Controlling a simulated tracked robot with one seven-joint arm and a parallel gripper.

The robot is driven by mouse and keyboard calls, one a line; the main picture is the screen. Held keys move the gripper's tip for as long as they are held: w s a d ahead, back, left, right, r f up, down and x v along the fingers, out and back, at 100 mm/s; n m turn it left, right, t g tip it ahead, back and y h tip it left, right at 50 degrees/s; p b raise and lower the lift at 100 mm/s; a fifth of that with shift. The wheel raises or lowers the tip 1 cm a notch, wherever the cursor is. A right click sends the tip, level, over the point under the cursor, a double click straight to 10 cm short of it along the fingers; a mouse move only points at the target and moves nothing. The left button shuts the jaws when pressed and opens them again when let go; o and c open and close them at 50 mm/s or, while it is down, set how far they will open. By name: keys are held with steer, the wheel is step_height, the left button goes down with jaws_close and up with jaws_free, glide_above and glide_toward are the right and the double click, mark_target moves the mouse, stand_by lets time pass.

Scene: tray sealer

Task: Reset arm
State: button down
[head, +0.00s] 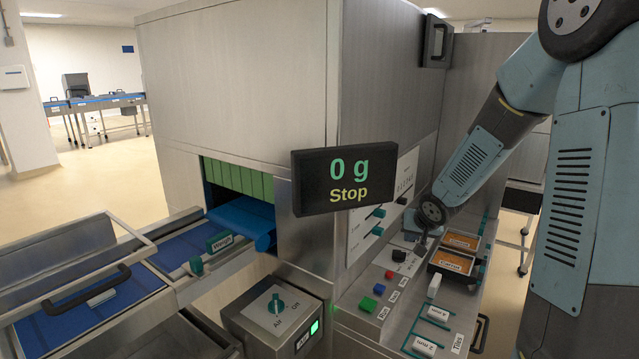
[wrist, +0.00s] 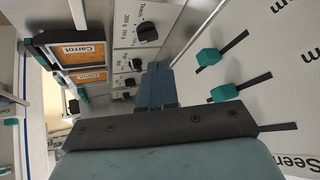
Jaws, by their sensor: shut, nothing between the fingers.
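My arm reaches in from the right in the head view. Its wrist is bent down in front of the sealer's side panel, above the narrow shelf. My gripper (head: 421,243) is small and partly hidden there. In the wrist view my gripper (wrist: 158,68) shows its two blue fingers side by side, shut with nothing between them. The fingers point along the control panel (wrist: 180,40), which has black knobs (wrist: 147,32) on the left and teal sliders (wrist: 207,57) on the right. I cannot tell whether the fingertips touch the panel.
Carrot-labelled trays (head: 450,264) sit on the shelf beside my gripper. A display (head: 345,180) reads "0 g Stop". A switch box (head: 275,305) stands below it, and a blue conveyor (head: 190,250) runs left.

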steer(key=s+r+g+h, duration=0.1)
steer(key=s+r+h, duration=0.2)
steer(key=s+r, duration=1.1)
steer(key=s+a+r+n+y, duration=0.1)
steer(key=s+r, duration=0.1)
steer(key=s, duration=0.7)
steer(key=s+a+r+n+g+y, duration=0.1)
steer(key=s+a+r, duration=0.1)
steer(key=s, duration=0.7)
steer(key=shift+v, duration=0.85)
steer(key=shift+a, duration=0.15)
